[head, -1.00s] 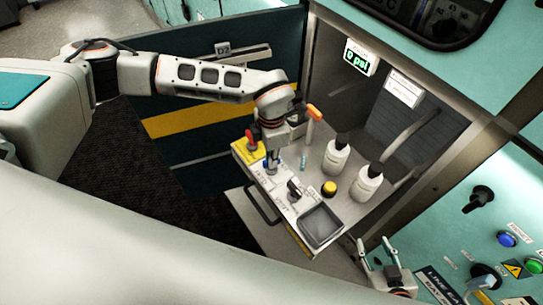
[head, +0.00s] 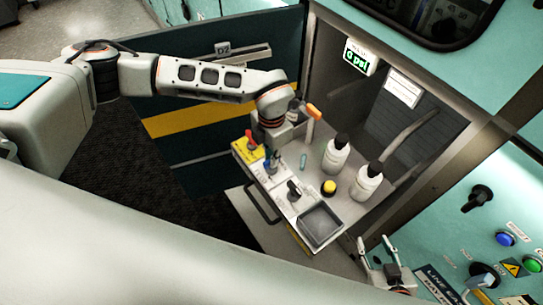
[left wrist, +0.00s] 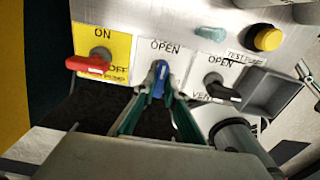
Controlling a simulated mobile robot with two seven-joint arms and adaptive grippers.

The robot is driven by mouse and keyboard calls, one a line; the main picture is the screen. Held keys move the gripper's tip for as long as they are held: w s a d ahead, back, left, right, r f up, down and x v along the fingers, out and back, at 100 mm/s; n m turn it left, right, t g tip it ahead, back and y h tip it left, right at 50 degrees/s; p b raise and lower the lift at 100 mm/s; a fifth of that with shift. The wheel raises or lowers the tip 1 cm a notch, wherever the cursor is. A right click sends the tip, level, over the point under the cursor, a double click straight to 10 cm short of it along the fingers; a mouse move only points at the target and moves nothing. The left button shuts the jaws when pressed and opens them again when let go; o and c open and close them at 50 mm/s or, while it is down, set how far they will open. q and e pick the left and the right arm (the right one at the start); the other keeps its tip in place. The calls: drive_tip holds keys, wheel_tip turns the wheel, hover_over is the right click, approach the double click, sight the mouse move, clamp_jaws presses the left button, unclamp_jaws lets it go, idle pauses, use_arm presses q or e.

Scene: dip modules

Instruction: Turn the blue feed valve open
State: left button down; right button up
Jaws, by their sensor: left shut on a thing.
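The blue feed valve handle (left wrist: 158,82) sits under the OPEN label (left wrist: 165,47) in the left wrist view. It stands roughly upright in that picture, in line with the label's middle. My left gripper (left wrist: 157,78) is shut on it, with one finger on each side. In the head view, my left gripper (head: 270,160) reaches down to the panel and hides much of the valve. My right gripper (head: 376,246) is at the lower right of the head view, with its fingers apart and empty. The display (head: 355,57) shows a psi reading, with its digit blurred.
A red handle (left wrist: 88,64) on a yellow ON/OFF plate is left of the valve. A black vent knob (left wrist: 222,92) and a grey tray (left wrist: 275,92) are to the right. Two white bottles (head: 336,157) and a yellow button (head: 329,187) stand near on the shelf.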

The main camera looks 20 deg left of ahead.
use_arm(q)
drive_tip(key=c, duration=2.1)
unclamp_jaws()
wheel_tip(320, 180, up, 12)
drive_tip(key=shift+r, duration=0.1)
drive_tip(key=shift+s, duration=0.1)
